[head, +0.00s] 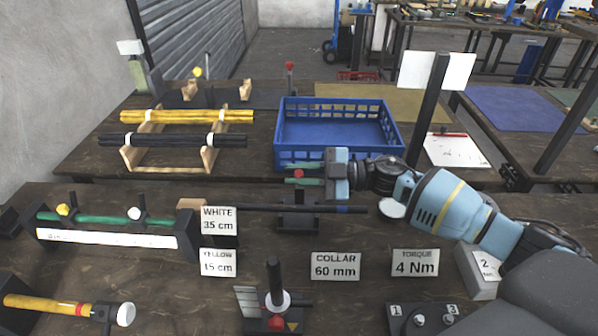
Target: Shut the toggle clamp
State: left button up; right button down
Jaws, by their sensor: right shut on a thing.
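The toggle clamp (298,218) has a dark base and stands on the near bench, in front of the blue crate. The red knob (298,174) of its handle shows above the base. My right gripper (305,174) reaches in from the right, with its two greenish fingers on either side of the red knob, shut on it. A long dark rod (340,208) lies level through the clamp and sticks out to the right. The fingers and knob hide part of the handle. My left gripper is not in view.
A blue crate (338,160) stands just behind my right gripper. A rack (208,160) holds yellow and black rods at the left. A dark post (430,105) rises behind my right arm. Label cards (335,266) and a small upright press (275,285) are in front.

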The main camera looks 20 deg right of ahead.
jog(key=c, duration=1.4)
grip_release()
jog(key=shift+o, duration=0.2)
jog(key=shift+d, duration=0.1)
jog(key=shift+v, duration=3.8)
